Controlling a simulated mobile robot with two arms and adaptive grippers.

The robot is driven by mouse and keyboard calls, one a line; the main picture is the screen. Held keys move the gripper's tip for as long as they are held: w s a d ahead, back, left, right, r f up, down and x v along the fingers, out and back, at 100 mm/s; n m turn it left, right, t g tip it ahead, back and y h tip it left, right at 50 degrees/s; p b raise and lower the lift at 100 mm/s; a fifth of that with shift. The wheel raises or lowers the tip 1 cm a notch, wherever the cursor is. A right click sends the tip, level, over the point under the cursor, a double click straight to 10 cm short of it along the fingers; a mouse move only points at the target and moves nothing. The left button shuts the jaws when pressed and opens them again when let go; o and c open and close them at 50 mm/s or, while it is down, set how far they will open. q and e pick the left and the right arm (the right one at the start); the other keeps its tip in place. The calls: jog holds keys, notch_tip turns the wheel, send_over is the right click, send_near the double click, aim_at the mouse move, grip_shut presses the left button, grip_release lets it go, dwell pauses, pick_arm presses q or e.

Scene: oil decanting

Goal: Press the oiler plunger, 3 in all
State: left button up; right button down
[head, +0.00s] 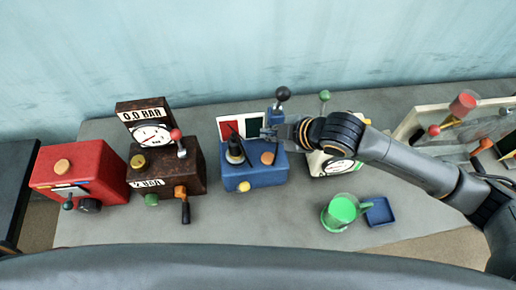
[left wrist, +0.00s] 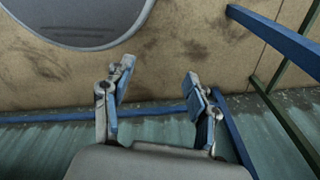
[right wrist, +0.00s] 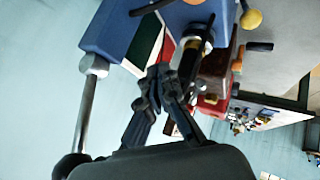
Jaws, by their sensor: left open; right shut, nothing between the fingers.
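The oiler (head: 235,152), a small black body with a pale band and a thin dark tip, stands on the left part of the blue box (head: 243,176). My right gripper (head: 268,132) is shut and empty, over the back of the blue box, to the right of the oiler. In the right wrist view, the shut fingertips (right wrist: 160,78) are close beside the oiler (right wrist: 194,42); I cannot tell whether they touch it. The plunger is not clear to make out. My left gripper (left wrist: 158,82) is open and empty, off the head view, above bare floor.
A black-balled lever (head: 283,95) rises behind the blue box, close to my right gripper. A brown gauge box (head: 190,160) and a red box (head: 85,170) stand left. A green cup (head: 341,210) and blue tray (head: 380,212) sit front right. The table's front middle is clear.

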aim_at(270, 159)
pick_arm(q)
jog(key=s+d, duration=0.4)
jog(key=d, duration=0.1)
pick_arm(e)
jog(key=f+b, duration=0.3)
jog(key=shift+s+d, duration=0.15)
jog(key=shift+d, duration=0.1)
notch_tip(270, 159, down, 4)
jog(key=b, duration=0.3)
jog(key=shift+s+d+r+b, duration=0.15)
jog(key=shift+r+b, duration=0.1)
jog(key=shift+b, duration=0.15)
notch_tip(270, 159, down, 2)
jog(key=shift+b, duration=0.4)
pick_arm(q)
notch_tip(270, 159, down, 8)
jog(key=w+a, duration=0.1)
jog(key=shift+w+a+r, duration=0.2)
jog(key=shift+w+a, duration=0.1)
jog(key=shift+a, duration=0.4)
pick_arm(e)
jog(key=shift+f, duration=0.1)
